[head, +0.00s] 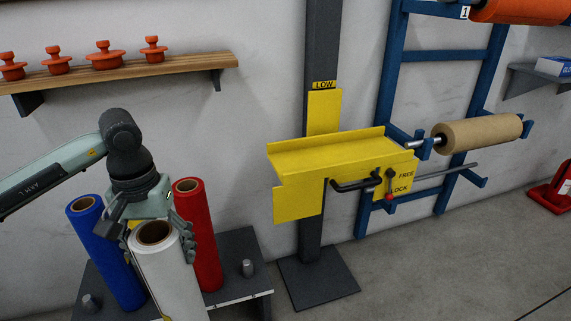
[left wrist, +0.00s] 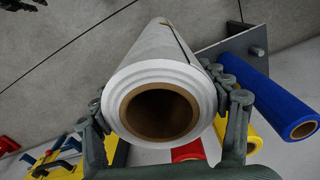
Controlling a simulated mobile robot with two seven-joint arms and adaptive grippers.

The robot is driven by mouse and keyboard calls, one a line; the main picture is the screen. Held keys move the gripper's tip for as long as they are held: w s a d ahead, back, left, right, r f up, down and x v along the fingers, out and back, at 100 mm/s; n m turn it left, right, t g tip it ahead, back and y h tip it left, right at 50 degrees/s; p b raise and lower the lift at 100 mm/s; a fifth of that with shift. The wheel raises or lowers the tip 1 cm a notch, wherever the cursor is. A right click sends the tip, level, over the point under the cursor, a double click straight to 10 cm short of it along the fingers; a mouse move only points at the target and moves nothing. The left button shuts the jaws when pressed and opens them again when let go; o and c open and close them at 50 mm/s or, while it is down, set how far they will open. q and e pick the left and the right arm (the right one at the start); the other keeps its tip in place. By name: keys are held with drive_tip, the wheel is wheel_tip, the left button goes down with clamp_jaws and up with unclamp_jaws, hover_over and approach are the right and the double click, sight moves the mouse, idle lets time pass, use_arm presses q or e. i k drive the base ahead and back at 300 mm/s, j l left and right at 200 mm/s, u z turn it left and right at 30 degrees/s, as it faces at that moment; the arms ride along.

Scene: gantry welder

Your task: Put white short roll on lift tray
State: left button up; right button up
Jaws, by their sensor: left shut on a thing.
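The white short roll (head: 168,278) has a brown core and is gripped near its upper end by my left gripper (head: 152,230). In the left wrist view my left gripper's fingers (left wrist: 165,112) press on both sides of the white roll (left wrist: 150,72), its open core facing the camera. The roll's lower end is cut off in the head view, so I cannot tell there whether it touches anything. The yellow lift tray (head: 325,153) on the grey post is empty, to the right of the roll and apart from it. My right gripper is not in view.
A blue roll (head: 105,255) and a red roll (head: 198,235) stand on the grey pegged stand (head: 238,247), close to the white roll. A blue rack (head: 390,75) with a brown roll (head: 480,132) is right of the lift. Open floor (head: 430,270) lies in front.

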sight(341, 155)
drive_tip(key=i+l+u, duration=0.15)
drive_tip(key=l, duration=0.55)
drive_tip(key=i+l+u, duration=0.1)
drive_tip(key=l, duration=0.65)
drive_tip(key=i+l+u, duration=0.15)
drive_tip(key=l, duration=0.6)
drive_tip(key=l+u, duration=0.1)
drive_tip(key=l, duration=0.6)
drive_tip(key=i, duration=0.05)
